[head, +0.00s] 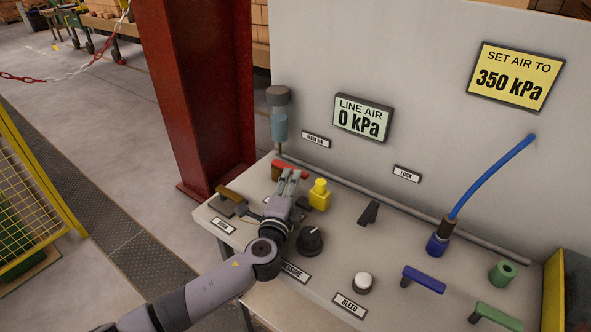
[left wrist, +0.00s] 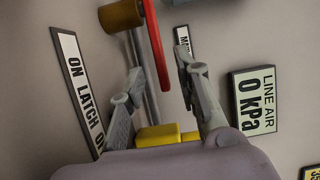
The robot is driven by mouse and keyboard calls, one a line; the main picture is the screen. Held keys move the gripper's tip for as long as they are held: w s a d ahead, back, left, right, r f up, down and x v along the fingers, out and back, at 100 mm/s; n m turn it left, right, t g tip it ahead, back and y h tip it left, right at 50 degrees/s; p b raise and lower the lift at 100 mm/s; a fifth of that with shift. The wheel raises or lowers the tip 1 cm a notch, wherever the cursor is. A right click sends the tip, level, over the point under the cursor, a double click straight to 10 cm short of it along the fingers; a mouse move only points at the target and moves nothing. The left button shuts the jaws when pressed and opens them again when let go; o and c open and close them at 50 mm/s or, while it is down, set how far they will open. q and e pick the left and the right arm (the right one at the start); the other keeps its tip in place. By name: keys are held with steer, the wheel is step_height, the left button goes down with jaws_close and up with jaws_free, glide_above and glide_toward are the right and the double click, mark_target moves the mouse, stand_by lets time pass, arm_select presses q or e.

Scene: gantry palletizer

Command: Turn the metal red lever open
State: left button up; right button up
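The red lever (head: 290,166) lies near the back left of the bench, just beyond my left gripper's fingertips. It also shows in the left wrist view (left wrist: 156,45) as a long red bar, beside a brass-coloured cylinder (left wrist: 121,16). My left gripper (head: 292,174) is open. In the left wrist view its fingers (left wrist: 160,68) are spread apart, with the near end of the red lever between or just past the tips. I cannot tell whether they touch it. Nothing is held. My right gripper is not in view.
A yellow block (head: 319,195) stands close right of my left gripper, and a brown-handled lever (head: 231,193) lies left. A black knob (head: 310,240) is in front. A grey pipe (head: 400,205) runs along the back. The gauge (head: 362,118) reads 0 kPa; the yellow sign (head: 515,75) reads 350 kPa.

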arm_select(q)
steer(key=shift+x, duration=2.6)
jaws_close()
